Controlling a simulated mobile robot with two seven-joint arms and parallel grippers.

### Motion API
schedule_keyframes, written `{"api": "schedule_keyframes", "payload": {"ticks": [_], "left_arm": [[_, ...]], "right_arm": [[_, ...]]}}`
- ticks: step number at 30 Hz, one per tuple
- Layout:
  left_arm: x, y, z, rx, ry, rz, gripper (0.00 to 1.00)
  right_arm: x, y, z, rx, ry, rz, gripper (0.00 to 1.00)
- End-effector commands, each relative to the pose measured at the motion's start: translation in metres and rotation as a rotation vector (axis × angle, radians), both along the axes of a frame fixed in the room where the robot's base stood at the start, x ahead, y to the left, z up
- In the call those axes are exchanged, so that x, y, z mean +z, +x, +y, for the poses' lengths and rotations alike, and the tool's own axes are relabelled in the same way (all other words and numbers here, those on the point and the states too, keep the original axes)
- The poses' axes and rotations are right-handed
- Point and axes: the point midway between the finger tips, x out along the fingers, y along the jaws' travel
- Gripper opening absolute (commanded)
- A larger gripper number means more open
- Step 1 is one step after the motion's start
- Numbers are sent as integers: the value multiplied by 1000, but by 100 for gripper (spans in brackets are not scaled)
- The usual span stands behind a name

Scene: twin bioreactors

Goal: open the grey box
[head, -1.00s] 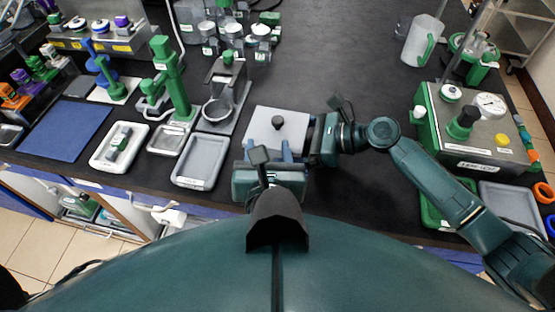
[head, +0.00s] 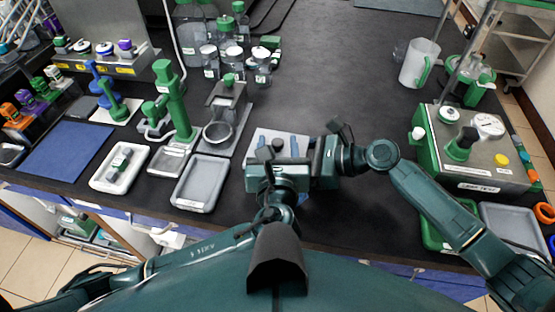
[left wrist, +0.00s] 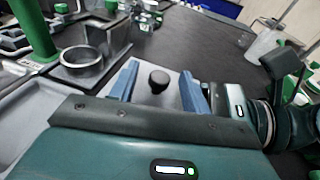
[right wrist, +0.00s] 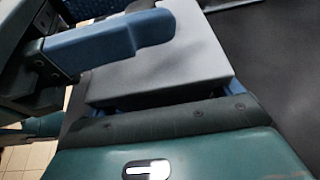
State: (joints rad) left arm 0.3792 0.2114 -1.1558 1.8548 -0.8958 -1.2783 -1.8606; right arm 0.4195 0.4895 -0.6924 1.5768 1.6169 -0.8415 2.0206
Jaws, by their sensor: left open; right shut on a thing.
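The grey box (head: 257,138) stands on the black bench in front of me, with its flat light-grey lid on. The lid also shows in the left wrist view (left wrist: 173,101) and the right wrist view (right wrist: 195,62). A round black knob (left wrist: 159,79) stands on the lid. My left gripper (head: 283,142) is open above the lid; in the left wrist view its blue fingers stand on either side of the knob, apart from it. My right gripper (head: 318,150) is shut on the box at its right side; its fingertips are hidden. A left finger crosses the right wrist view and hides the knob there.
Several bottles (head: 235,55) stand behind. A green-sided device (head: 480,155) and a clear jug (head: 418,62) stand at right.

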Motion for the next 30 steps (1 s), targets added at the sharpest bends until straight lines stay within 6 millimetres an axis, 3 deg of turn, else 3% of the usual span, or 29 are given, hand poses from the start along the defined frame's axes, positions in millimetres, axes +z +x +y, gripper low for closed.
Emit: {"api": "schedule_keyframes", "payload": {"ticks": [6,14,30], "left_arm": [[-2,13,0,0,-1,0,47],[-2,14,0,0,-1,0,47],[-2,14,0,0,0,0,3]], "right_arm": [[0,0,0,-1,0,0,50],[0,0,0,-1,0,0,50],[0,0,0,-1,0,0,50]]}}
